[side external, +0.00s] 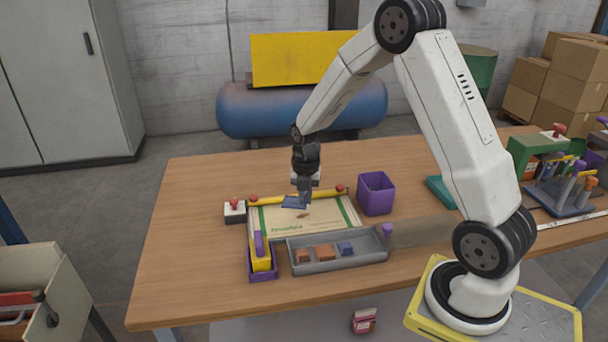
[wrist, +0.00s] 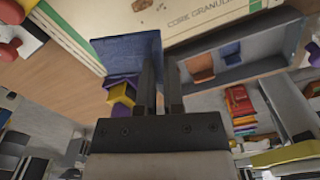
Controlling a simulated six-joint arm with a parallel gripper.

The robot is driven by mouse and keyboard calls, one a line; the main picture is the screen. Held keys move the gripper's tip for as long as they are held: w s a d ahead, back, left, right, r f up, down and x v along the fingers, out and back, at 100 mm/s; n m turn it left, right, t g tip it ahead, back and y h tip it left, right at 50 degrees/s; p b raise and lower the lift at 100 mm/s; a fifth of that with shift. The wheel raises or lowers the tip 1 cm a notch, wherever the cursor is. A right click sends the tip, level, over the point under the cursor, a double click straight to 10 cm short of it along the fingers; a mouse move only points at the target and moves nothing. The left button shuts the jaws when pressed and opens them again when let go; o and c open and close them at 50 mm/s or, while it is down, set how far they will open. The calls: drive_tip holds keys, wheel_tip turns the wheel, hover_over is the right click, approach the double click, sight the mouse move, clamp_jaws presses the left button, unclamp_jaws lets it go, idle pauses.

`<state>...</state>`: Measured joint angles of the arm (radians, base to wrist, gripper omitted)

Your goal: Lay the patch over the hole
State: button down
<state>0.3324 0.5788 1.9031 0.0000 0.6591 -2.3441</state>
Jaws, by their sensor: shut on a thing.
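The pale sack (side external: 290,218) with green stripes lies flat on the wooden table; its printed face shows at the top of the wrist view (wrist: 190,28). A small brown hole (side external: 303,215) shows in the sack's upper middle. My gripper (side external: 303,200) is above the sack, just behind the hole. It is shut on a dark blue patch (side external: 293,202), which sticks out to the left of the fingers. In the wrist view the blue patch (wrist: 122,54) is beside the fingertips. I cannot tell whether the patch touches the sack.
A grey tray (side external: 340,264) with orange and blue patches stands in front of the sack. A yellow bar (side external: 275,199) lies along the sack's back edge. A purple bin (side external: 376,196) stands right, a yellow-and-purple tool (side external: 261,258) front left. The table's left side is clear.

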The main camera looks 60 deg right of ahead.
sight(314, 216)
drive_tip(key=shift+d+r+n, duration=0.2)
drive_tip(key=shift+d+n, duration=1.8)
drive_tip(key=shift+d, duration=0.15)
drive_tip(key=shift+f, duration=0.15)
drive_tip(key=shift+f, duration=2.75)
drive_tip(key=shift+f, duration=0.5)
drive_tip(key=c, duration=0.7)
unclamp_jaws()
drive_tip(key=shift+o, duration=0.2)
drive_tip(key=shift+r, duration=0.1)
